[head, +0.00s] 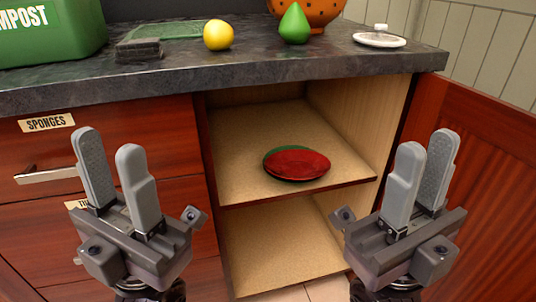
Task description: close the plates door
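The plates door (486,172) is the reddish wooden door at the right, swung wide open from the cabinet's right side. The open cabinet (258,126) has a shelf with a red plate (298,163) lying on it, and a green edge shows under the plate. My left gripper (113,170) is open and empty in front of the drawers. My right gripper (425,172) is open and empty in front of the cabinet's right edge and the door, and appears apart from the door. The door's outer face and handle are hidden.
Drawers at the left carry a sponges label (46,123) and a metal handle (48,175). The dark countertop (270,62) above holds a green compost bin (48,38), a yellow fruit (218,35), a green pear (294,24) and an orange bowl (312,10).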

